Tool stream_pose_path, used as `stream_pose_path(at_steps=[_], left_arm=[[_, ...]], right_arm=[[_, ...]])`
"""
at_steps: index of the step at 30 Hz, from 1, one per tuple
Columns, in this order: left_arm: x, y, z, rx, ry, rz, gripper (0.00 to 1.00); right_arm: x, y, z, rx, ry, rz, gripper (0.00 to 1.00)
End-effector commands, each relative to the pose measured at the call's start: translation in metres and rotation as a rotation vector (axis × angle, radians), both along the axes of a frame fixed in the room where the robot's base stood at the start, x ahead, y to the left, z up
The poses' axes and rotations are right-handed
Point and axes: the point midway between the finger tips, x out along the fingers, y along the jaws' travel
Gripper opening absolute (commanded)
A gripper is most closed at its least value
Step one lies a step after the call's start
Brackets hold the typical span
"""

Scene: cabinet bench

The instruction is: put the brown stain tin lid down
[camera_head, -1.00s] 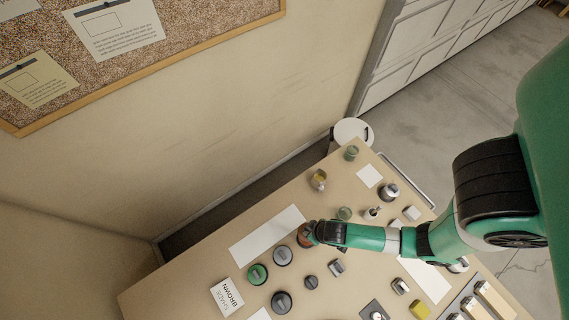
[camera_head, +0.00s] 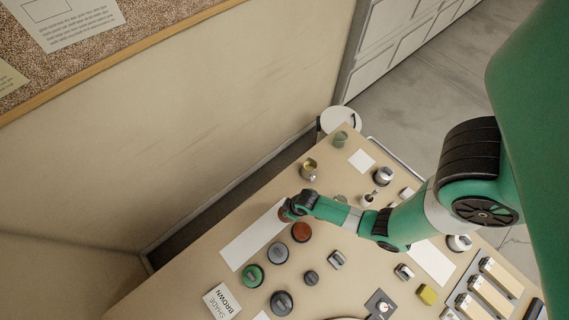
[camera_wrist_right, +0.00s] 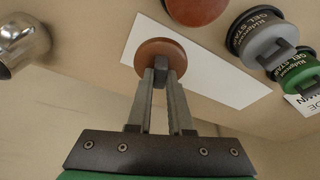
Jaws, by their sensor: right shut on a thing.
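The brown stain tin lid (camera_wrist_right: 160,50) is a round brown disc with a small knob. My right gripper (camera_wrist_right: 160,74) is shut on that knob and holds the lid over the end of a white sheet (camera_wrist_right: 215,83). I cannot tell whether the lid touches the sheet. In the head view the lid (camera_head: 284,213) shows partly behind my right gripper (camera_head: 290,207), over the white sheet (camera_head: 240,247). The brown stain tin (camera_head: 301,232) stands without its lid just right of the sheet, and its edge shows in the right wrist view (camera_wrist_right: 194,7). My left gripper is not in view.
A grey-lidded tin (camera_head: 278,252) and a green-lidded tin (camera_head: 252,275) stand beside the sheet. A "SHADE BROWN" card (camera_head: 222,301) lies at the front left. A metal-topped jar (camera_head: 310,170) stands beyond the lid. The sheet's lower left part is clear.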

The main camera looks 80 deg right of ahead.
Motion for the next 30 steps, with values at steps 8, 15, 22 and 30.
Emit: stream_pose_path(at_steps=[8,15,22,30], left_arm=[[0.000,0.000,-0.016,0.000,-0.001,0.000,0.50],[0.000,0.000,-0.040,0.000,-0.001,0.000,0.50],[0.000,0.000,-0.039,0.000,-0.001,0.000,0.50],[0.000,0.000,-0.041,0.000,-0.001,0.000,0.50]], right_arm=[[0.010,-0.011,-0.018,0.000,0.000,0.001,0.00],[0.016,-0.016,-0.054,0.000,0.002,0.002,0.00],[0.016,-0.016,-0.057,-0.001,0.000,0.002,0.00],[0.016,-0.016,-0.060,0.000,0.000,0.001,0.33]])
